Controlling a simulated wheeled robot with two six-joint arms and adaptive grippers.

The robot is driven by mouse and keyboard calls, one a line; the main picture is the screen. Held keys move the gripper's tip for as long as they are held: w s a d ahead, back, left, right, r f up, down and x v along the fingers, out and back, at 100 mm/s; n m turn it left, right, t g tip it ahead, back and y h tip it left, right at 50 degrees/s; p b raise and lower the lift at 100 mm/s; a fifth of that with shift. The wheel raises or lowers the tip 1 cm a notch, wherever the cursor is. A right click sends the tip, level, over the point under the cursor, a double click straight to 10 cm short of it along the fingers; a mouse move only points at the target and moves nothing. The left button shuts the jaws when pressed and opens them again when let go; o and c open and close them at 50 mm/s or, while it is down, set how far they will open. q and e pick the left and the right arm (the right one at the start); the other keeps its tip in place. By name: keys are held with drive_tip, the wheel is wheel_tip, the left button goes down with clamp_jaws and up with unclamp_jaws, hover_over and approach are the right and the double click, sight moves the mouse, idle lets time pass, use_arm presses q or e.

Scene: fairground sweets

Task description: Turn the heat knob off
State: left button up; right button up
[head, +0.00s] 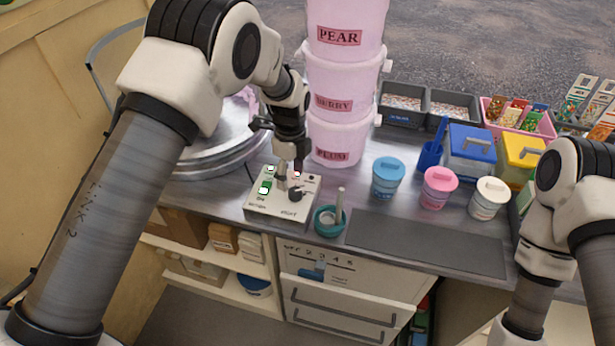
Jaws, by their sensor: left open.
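The control box (277,212) is a pale box on the steel counter, left of the teal bowl. It carries a dark round heat knob (296,194) on its right part and a green switch (265,187) on its left. My left gripper (288,183) is open and points down over the box, with its fingertips close to the knob and to its upper left. I cannot tell whether a finger touches the knob. The gripper hides part of the box top. The knob's exact pointer direction is too small to read. My right arm is at the right edge and its gripper is out of view.
Stacked pink tubs (342,95) stand right behind the box. A round metal pan (215,150) is to its left. A teal bowl (329,221) with an upright stick sits close on the right. Blue, pink and white lidded cups (388,177) stand farther right, behind a dark mat (425,243).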

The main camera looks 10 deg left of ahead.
sight(295, 191)
use_arm(q)
drive_tip(key=shift+w+d+r+m, duration=0.4)
drive_tip(key=shift+w+d+r, duration=0.05)
drive_tip(key=shift+w+r, duration=0.25)
drive_tip(key=shift+w+d+f, duration=0.15)
drive_tip(key=shift+f, duration=0.1)
drive_tip(key=f, duration=0.2)
drive_tip(key=f+p, duration=0.1)
drive_tip(key=f, duration=0.1)
drive_tip(key=f+p, duration=0.1)
drive_tip(key=f, duration=0.1)
drive_tip(key=shift+s+a+f, duration=0.25)
drive_tip(key=shift+s+f, duration=0.05)
drive_tip(key=shift+s, duration=0.1)
drive_tip(key=shift+w+f, duration=0.1)
drive_tip(key=shift+f, duration=0.25)
drive_tip(key=c, duration=1.1)
use_arm(e)
drive_tip(key=r, duration=0.2)
drive_tip(key=shift+w+d+r, duration=0.15)
drive_tip(key=shift+w+r, duration=0.1)
drive_tip(key=shift+r, duration=0.05)
